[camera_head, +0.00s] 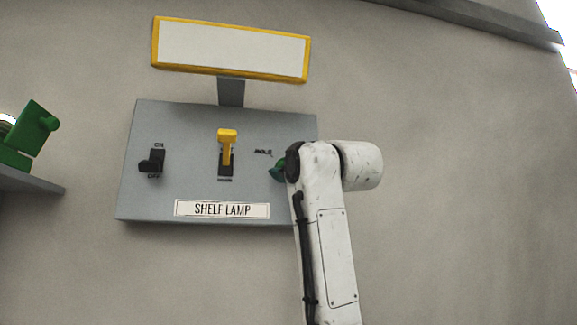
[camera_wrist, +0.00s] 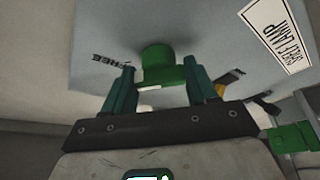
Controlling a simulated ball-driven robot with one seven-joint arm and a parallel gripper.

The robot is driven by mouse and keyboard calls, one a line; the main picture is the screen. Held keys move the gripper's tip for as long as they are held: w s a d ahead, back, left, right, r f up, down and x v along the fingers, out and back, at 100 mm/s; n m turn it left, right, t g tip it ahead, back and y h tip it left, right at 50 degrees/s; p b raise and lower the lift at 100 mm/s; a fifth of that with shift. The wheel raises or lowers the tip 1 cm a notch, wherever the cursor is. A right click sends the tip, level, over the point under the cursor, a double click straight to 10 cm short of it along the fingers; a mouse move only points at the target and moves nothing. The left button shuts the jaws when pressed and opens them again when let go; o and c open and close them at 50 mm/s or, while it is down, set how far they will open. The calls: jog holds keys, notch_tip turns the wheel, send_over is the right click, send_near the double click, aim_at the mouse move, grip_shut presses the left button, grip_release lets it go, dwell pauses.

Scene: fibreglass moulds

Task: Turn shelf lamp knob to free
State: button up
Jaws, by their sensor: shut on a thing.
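The grey shelf lamp panel (camera_head: 180,125) is on the wall, with a "SHELF LAMP" label (camera_head: 222,209). Its green knob (camera_wrist: 157,60) shows in the wrist view, a round body with a narrower grip between my fingers. My gripper (camera_wrist: 160,77) is shut on this knob, one teal finger on each side. The word "FREE" (camera_wrist: 112,60) is printed left of the knob in the wrist view. In the head view, my arm hides most of the knob and gripper; the word "HOLD" (camera_head: 263,152) shows beside them. The knob's exact pointing direction cannot be told.
A yellow lever (camera_head: 227,145) stands mid-panel, left of the knob. A black on/off switch (camera_head: 152,162) is at the panel's left. A yellow-framed board (camera_head: 232,50) sits above. A green object (camera_head: 32,132) is on a ledge at far left. The wall at right is bare.

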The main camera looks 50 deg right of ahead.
jog(key=shift+d+f, duration=0.1)
jog(key=shift+f, duration=0.1)
jog(key=o, duration=1.1)
jog(key=shift+r, duration=0.15)
jog(key=shift+c, duration=0.2)
jog(key=b+v, duration=0.4)
jog(key=v, duration=0.7)
